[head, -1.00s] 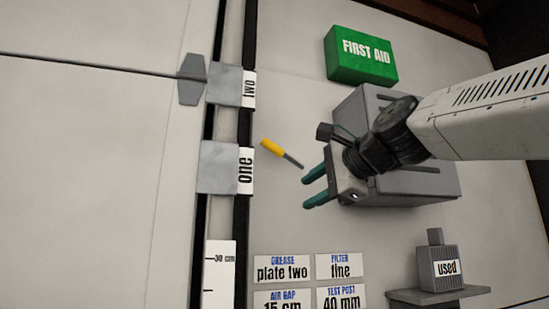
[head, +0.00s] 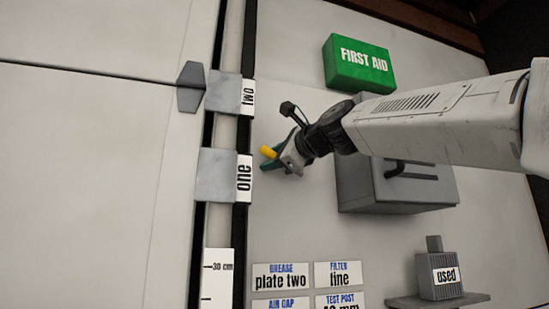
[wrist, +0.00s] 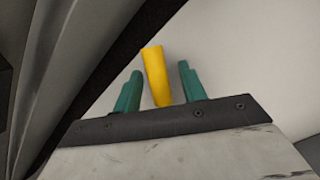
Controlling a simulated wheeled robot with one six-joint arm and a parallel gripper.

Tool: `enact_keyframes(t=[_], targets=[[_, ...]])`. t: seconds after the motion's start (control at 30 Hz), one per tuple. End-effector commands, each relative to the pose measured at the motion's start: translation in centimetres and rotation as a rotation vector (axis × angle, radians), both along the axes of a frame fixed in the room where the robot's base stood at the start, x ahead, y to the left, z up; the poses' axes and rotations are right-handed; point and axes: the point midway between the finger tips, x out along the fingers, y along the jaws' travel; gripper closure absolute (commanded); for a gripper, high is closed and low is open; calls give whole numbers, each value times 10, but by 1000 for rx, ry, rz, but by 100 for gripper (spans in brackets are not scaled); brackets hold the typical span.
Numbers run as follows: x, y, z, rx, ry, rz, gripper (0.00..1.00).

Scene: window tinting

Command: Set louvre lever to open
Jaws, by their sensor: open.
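The louvre lever has a yellow handle (head: 268,152), which shows just right of the dark rail in the head view. Its thin grey shaft is hidden behind my gripper there. My gripper (head: 281,150) is at the lever, with its green fingers spread. In the wrist view the yellow handle (wrist: 155,76) stands between the two open fingers of my gripper (wrist: 161,70). A gap shows on each side of the handle, so neither finger visibly touches it.
Plates marked one (head: 221,176) and two (head: 226,92) sit on the rail left of the lever. A grey box with a handle (head: 415,190) is behind my arm. A green first aid box (head: 358,63) is above. A used canister (head: 437,275) stands on a shelf at lower right.

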Motion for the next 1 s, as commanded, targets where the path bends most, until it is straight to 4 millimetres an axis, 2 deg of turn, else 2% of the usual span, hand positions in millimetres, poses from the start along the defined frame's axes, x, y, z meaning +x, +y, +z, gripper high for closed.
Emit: enact_keyframes(t=[0.13,0.17,0.3,0.67,1.0], targets=[[0,0,0,0,0,0,59],[0,0,0,0,0,0,61],[0,0,0,-1,-1,0,100],[0,-2,2,29,10,0,100],[3,-12,16,234,68,0,100]])
